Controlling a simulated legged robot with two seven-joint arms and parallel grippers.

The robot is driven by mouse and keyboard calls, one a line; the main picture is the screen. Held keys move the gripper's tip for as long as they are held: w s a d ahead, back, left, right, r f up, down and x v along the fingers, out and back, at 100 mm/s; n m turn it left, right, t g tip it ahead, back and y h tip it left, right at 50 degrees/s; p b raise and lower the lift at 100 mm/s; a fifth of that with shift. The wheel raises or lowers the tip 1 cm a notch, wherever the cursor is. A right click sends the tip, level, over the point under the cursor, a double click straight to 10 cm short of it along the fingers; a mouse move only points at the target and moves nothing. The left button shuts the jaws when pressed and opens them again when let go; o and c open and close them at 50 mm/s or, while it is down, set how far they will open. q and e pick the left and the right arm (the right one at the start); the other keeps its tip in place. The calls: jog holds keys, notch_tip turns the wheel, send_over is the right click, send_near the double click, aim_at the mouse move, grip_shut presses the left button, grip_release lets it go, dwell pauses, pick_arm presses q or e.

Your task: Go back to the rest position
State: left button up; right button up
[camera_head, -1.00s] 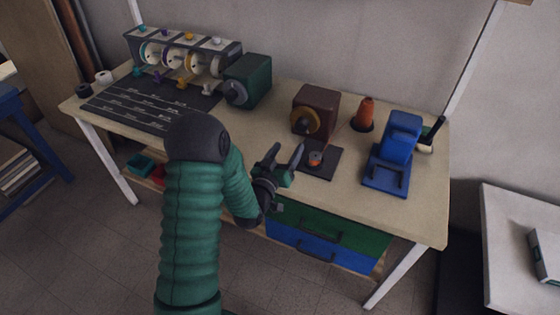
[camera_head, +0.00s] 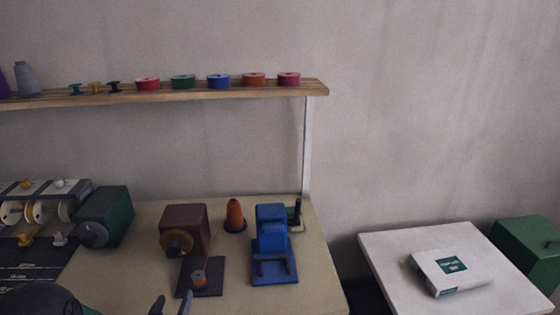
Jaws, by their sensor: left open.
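My left gripper (camera_head: 171,304) shows at the bottom edge, with only its dark fingertips in view. The fingers are apart and nothing shows between them. They are in front of the dark pad (camera_head: 205,285) with a small orange-topped piece on it. A dark rounded part of my left arm (camera_head: 38,300) shows at the bottom left. The rest of that arm is out of the picture. My right gripper is not in view.
The workbench (camera_head: 318,270) holds a brown machine (camera_head: 187,222), an orange cone (camera_head: 235,215), a blue device (camera_head: 272,245) and a green machine (camera_head: 104,217). A shelf (camera_head: 215,93) with spools hangs above. A white table (camera_head: 385,250) with a box (camera_head: 450,271) stands right.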

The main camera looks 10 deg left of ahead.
pick_arm(q)
jog(key=s+d+r+m+g+h+p, duration=0.1)
jog(key=s+d+r+m+g+p, duration=0.1)
jog(key=s+d+g+p, duration=0.2)
jog(key=s+d+r+m+g+h+p, duration=0.1)
jog(key=s+d+r+m+g+p, duration=0.1)
jog(key=s+d+g, duration=0.6)
jog(key=s+d+r+p, duration=0.1)
jog(key=s+d+p, duration=0.1)
jog(key=s, duration=0.3)
jog(key=shift+d+r+m+h, duration=0.25)
jog(key=shift+d+m+h, duration=0.05)
jog(key=shift+d, duration=0.1)
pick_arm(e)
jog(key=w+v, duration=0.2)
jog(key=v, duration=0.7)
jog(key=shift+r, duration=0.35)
pick_arm(q)
jog(key=shift+d, duration=0.1)
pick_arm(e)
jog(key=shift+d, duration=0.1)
